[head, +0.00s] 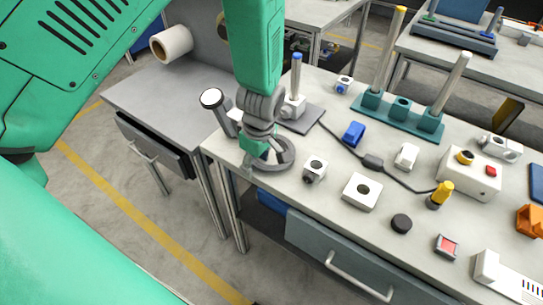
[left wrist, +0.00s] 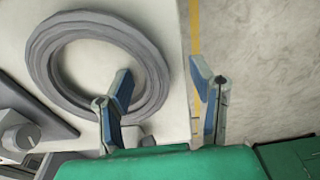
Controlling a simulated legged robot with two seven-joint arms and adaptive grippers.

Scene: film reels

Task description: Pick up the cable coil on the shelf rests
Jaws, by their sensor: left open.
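The cable coil looks like a thick dark grey ring lying flat on the white table top, near its front left corner; it shows in the head view (head: 287,155) and large in the left wrist view (left wrist: 48,70). My left gripper (head: 258,158) is above the coil and hides part of it in the head view. In the left wrist view my left gripper (left wrist: 162,78) is open: one finger overlaps the coil's hole, the other is past its outer side, over the table edge. The coil's right band lies between them in the picture. Contact cannot be told. My right gripper is not in view.
Behind the coil stands a grey base with a blue-topped post (head: 296,78). A small white block with a round hole (head: 314,170) and a white square block (head: 362,192) are to its right. A black cable (head: 340,142) crosses the table. A grey bench (head: 160,88) stands at left.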

